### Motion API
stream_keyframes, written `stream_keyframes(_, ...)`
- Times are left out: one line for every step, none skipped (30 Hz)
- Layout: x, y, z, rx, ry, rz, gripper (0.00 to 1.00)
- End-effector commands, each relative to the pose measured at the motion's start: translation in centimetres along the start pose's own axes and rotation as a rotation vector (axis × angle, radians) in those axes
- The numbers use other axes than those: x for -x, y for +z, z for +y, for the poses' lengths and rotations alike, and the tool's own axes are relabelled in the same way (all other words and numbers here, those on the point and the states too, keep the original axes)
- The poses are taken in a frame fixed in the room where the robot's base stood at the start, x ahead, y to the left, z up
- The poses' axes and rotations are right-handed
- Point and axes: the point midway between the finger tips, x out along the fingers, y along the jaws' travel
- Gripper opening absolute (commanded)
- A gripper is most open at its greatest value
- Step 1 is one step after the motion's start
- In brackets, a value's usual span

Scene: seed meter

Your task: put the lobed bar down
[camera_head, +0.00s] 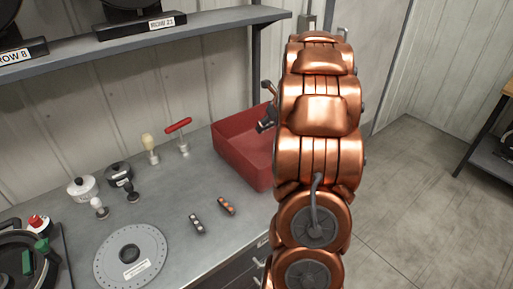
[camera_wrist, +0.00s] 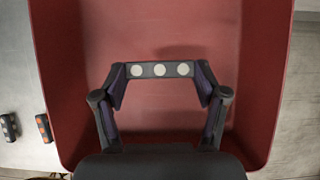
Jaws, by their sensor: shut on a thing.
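The lobed bar (camera_wrist: 160,69), dark with three pale round spots in a row, is held crosswise between the fingertips of my gripper (camera_wrist: 160,75) in the wrist view. My gripper is shut on its two ends. Bar and gripper are over the red bin (camera_wrist: 255,60), whose floor shows beneath them. I cannot tell the height above the floor. In the head view my gripper (camera_head: 267,117) shows only partly at the bin (camera_head: 240,155), beside my copper arm, which hides the bin's right part and the bar.
Two small bars, one with grey spots (camera_head: 197,224) and one with orange spots (camera_head: 227,205), lie on the bench left of the bin. A perforated disc (camera_head: 145,245), a red-handled tool (camera_head: 180,128), a brush (camera_head: 148,145) and pots stand further left. A shelf (camera_head: 200,32) runs above.

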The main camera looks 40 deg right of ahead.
Motion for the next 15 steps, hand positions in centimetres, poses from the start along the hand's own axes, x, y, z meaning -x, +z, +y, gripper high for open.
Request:
stream_keyframes(-0.5, -0.3, 0.1, -0.003, 0.004, 0.002, 0.43)
stream_keyframes(-0.8, -0.6, 0.1, -0.003, 0.006, 0.003, 0.43)
stream_keyframes(-1.3, -0.9, 0.2, -0.003, 0.007, 0.004, 0.43)
stream_keyframes(-1.7, -1.1, 0.1, -0.004, 0.006, 0.004, 0.43)
stream_keyframes(-2.1, -1.4, 0.1, -0.005, 0.004, 0.003, 0.43)
stream_keyframes(-2.7, -1.7, 0.0, -0.005, 0.004, 0.002, 0.43)
stream_keyframes(-3.1, -1.9, 0.0, -0.005, 0.005, 0.002, 0.43)
stream_keyframes(-3.5, -2.1, 0.0, -0.005, 0.005, 0.002, 0.43)
stream_keyframes(-3.9, -2.4, 0.0, -0.003, 0.003, 0.002, 0.43)
stream_keyframes(-4.2, -2.5, 0.0, -0.003, 0.002, 0.002, 0.43)
stream_keyframes(-4.5, -2.7, 0.0, -0.004, 0.002, 0.001, 0.43)
stream_keyframes(-4.7, -2.8, 0.0, -0.004, 0.002, 0.001, 0.43)
stream_keyframes(-4.8, -2.9, 0.0, -0.003, 0.002, 0.001, 0.43)
stream_keyframes(-5.0, -3.0, 0.0, -0.003, 0.003, 0.001, 0.43)
stream_keyframes(-5.2, -3.0, 0.0, -0.002, 0.003, 0.001, 0.43)
